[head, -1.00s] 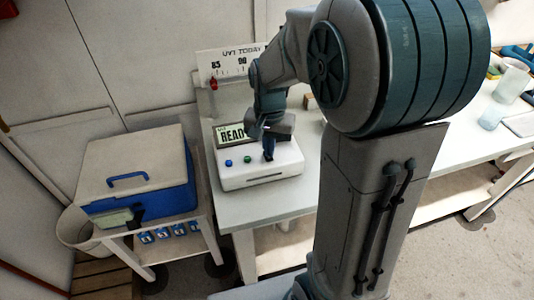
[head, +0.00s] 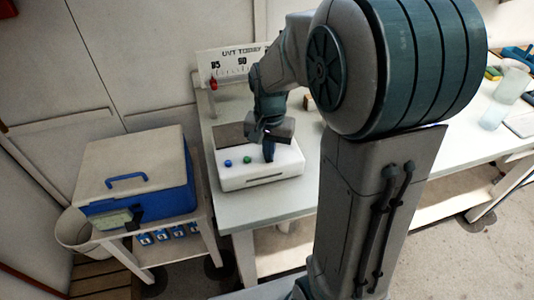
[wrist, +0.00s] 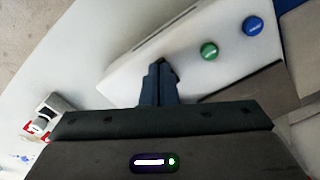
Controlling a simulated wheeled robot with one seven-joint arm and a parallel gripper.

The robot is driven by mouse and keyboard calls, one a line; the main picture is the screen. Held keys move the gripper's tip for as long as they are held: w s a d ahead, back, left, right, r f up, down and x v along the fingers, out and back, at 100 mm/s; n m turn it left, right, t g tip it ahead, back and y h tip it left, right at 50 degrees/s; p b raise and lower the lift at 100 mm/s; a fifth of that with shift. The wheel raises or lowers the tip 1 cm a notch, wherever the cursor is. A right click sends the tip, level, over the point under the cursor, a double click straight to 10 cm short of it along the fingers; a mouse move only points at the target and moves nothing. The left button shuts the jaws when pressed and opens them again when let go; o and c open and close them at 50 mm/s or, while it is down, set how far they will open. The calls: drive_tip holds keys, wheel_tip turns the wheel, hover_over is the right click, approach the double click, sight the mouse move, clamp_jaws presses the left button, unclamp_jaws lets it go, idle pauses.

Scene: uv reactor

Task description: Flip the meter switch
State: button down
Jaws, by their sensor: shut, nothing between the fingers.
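The meter (head: 234,179) is a white box on the near left end of the bench, with a dark, blank display (head: 229,132) at its back. A blue button (head: 228,163) and a green button (head: 247,160) sit on its top; both also show in the wrist view, blue (wrist: 252,26) and green (wrist: 209,51). My gripper (head: 268,154) is shut and empty, pointing down at the right part of the meter's top. In the wrist view its fingertips (wrist: 160,68) overlap the white casing. The switch cannot be made out; the fingers probably cover it. Contact cannot be told.
A blue cooler with a pale lid (head: 135,165) sits on a cart to the left. Clear cups (head: 511,84) stand far right. Bench (head: 228,214) in front of the meter is clear.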

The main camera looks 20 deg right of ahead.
drive_tip(key=shift+r+p, duration=2.65)
drive_tip(key=shift+r, duration=0.85)
drive_tip(key=s+r+n+t, duration=0.1)
drive_tip(key=s+r+n, duration=0.2)
drive_tip(key=s, duration=0.4)
drive_tip(key=s+r+n+t, duration=0.2)
drive_tip(key=s+r+n, duration=0.1)
drive_tip(key=s, duration=0.4)
drive_tip(key=shift+s+r+t, duration=0.15)
drive_tip(key=shift+r+t, duration=0.1)
drive_tip(key=shift+t, duration=0.05)
